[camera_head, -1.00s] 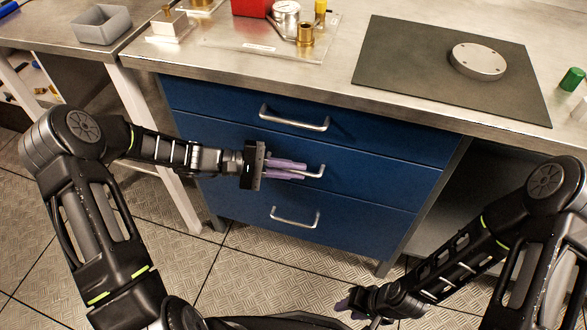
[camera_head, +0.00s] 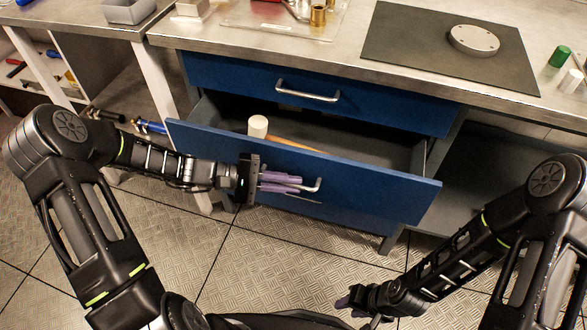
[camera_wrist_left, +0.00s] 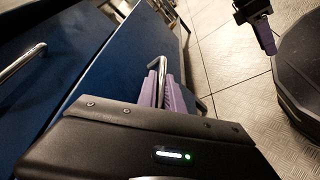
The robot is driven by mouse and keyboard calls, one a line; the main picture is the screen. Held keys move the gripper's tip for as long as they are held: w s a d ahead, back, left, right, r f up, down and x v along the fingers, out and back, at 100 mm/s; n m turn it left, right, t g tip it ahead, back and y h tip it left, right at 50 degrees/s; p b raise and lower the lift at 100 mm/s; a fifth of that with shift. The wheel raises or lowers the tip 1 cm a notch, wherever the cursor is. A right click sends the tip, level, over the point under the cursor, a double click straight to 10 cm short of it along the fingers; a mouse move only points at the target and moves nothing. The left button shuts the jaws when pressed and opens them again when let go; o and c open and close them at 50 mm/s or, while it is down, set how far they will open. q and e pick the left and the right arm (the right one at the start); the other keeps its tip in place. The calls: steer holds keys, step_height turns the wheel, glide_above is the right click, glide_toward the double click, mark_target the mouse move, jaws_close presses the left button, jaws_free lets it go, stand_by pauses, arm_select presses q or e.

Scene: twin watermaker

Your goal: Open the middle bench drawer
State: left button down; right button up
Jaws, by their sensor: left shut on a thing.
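The middle bench drawer (camera_head: 385,190) is blue and stands pulled well out of the bench. Its inside shows a white-headed mallet (camera_head: 258,126) with a wooden handle and bare grey floor. My left gripper (camera_head: 290,183) is shut on the drawer's silver bar handle (camera_head: 316,187), with purple fingers around its left part. In the left wrist view the purple fingers (camera_wrist_left: 165,92) close on the handle (camera_wrist_left: 158,64). My right gripper (camera_head: 350,301) hangs low at the bottom, away from the drawer; its finger opening is too small to tell.
The top drawer (camera_head: 235,75) is shut, with its own handle (camera_head: 307,92). The bottom drawer is mostly hidden behind the middle one. The bench top bears a dark mat (camera_head: 400,60) with a round metal disc (camera_head: 473,40). Tiled floor (camera_head: 255,260) in front is clear.

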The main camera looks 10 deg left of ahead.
arm_select(q)
steer(key=s+p, duration=0.1)
steer(key=s, duration=0.9)
steer(key=shift+a+p, duration=0.3)
steer(key=shift+p, duration=0.1)
steer(key=c, duration=1.8)
jaws_free()
steer(key=shift+o, duration=0.2)
steer(key=v, duration=0.8)
